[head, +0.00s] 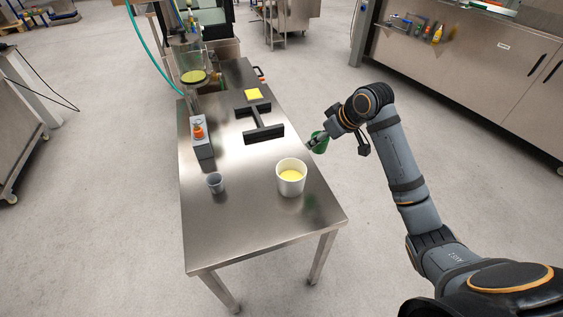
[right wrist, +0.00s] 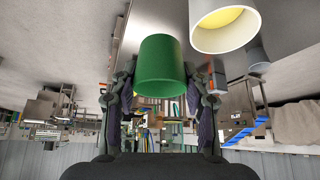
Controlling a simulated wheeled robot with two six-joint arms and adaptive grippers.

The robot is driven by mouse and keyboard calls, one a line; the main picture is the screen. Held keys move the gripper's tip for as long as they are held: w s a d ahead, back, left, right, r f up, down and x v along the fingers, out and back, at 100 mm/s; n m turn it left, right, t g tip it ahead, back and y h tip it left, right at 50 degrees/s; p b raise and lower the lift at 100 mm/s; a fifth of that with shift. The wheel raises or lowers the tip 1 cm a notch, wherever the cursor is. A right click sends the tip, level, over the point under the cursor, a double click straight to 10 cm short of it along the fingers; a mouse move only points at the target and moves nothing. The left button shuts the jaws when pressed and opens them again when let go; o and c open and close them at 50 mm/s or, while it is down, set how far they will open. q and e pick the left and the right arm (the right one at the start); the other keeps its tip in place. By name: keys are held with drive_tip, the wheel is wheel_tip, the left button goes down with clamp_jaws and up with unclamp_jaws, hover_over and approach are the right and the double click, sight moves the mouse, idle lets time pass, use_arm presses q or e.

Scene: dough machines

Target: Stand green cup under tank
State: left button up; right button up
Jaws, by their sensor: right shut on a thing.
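The green cup (head: 321,143) is held at the right edge of the steel table, above the tabletop. My right gripper (head: 313,143) is shut on it. In the right wrist view the green cup (right wrist: 160,68) sits between the two fingers, and its inside is hidden. A clear cylindrical tank (head: 188,56) with a yellow layer at its bottom stands at the far left end of the table, well away from the cup. My left gripper is not in view.
A white bucket (head: 291,179) with yellow contents stands near the cup. A small grey cup (head: 215,183), a grey box with an orange knob (head: 202,140) and a black stand (head: 263,133) with a yellow pad share the table (head: 245,240). Its front is clear.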

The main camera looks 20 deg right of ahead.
drive_tip(key=w+a+f, duration=0.2)
drive_tip(key=w+f, duration=0.1)
drive_tip(key=w+a+f, duration=0.3)
drive_tip(key=w, duration=0.1)
drive_tip(key=w+a+f+b, duration=0.1)
drive_tip(key=w+a+f, duration=0.1)
drive_tip(key=w, duration=0.1)
drive_tip(key=shift+w+a+f, duration=0.25)
drive_tip(key=shift+w+f, duration=0.15)
drive_tip(key=f, duration=0.2)
drive_tip(key=f+p, duration=0.1)
drive_tip(key=shift+w+a+f, duration=0.15)
drive_tip(key=shift+w+a, duration=0.15)
drive_tip(key=shift+w, duration=0.05)
drive_tip(key=shift+f, duration=0.25)
drive_tip(key=shift+f, duration=0.2)
drive_tip(key=o, duration=0.9)
drive_tip(key=shift+o, duration=0.2)
